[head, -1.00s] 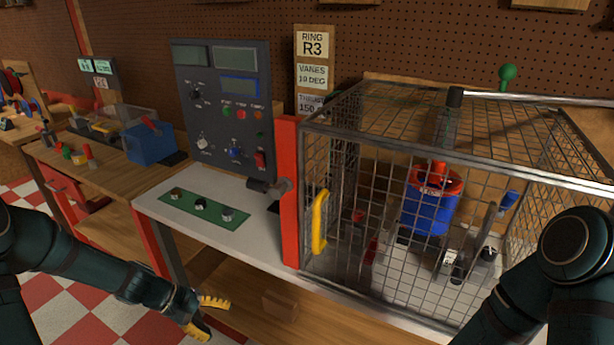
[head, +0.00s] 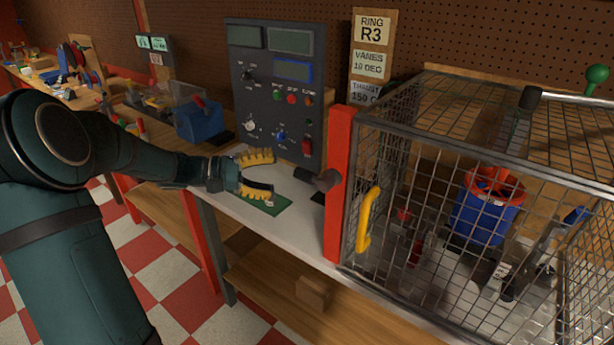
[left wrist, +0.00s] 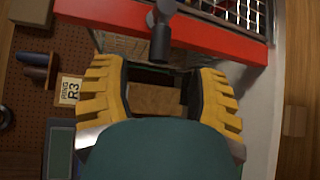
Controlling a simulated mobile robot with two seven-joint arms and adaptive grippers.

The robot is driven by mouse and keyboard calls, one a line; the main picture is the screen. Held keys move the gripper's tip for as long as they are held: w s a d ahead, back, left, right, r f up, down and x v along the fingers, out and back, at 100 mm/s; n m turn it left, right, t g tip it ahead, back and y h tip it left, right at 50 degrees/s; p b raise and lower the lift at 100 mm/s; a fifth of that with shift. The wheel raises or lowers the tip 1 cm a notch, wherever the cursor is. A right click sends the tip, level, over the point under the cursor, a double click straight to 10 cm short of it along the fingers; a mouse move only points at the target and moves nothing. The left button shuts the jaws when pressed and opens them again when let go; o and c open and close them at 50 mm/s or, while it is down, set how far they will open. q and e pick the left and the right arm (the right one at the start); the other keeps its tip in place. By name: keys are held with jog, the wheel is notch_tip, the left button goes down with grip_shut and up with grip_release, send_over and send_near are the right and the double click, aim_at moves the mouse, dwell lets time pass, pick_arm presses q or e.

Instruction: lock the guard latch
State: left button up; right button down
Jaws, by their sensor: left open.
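The wire-mesh guard cage (head: 470,165) stands on the right of the bench, closed in front, with a yellow handle (head: 367,220). A dark latch lever with a rounded end (head: 320,181) sits at the red post (head: 340,190) on the cage's left side. In the left wrist view the latch lever (left wrist: 161,32) lies in front of the red post (left wrist: 215,42). My left gripper (head: 268,173) is open, its yellow fingers pointing toward the lever. They are apart from it and hold nothing. My right gripper is not in view.
A dark control panel (head: 262,110) stands behind my left gripper. A green button strip (head: 272,206) lies on the white bench top under it. Inside the cage is a blue rotor duct with a red rim (head: 487,212). A blue box (head: 198,122) stands farther left.

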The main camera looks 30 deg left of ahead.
aim_at(297, 176)
pick_arm(q)
jog(key=x, duration=0.8)
jog(key=shift+a, duration=0.1)
grip_shut()
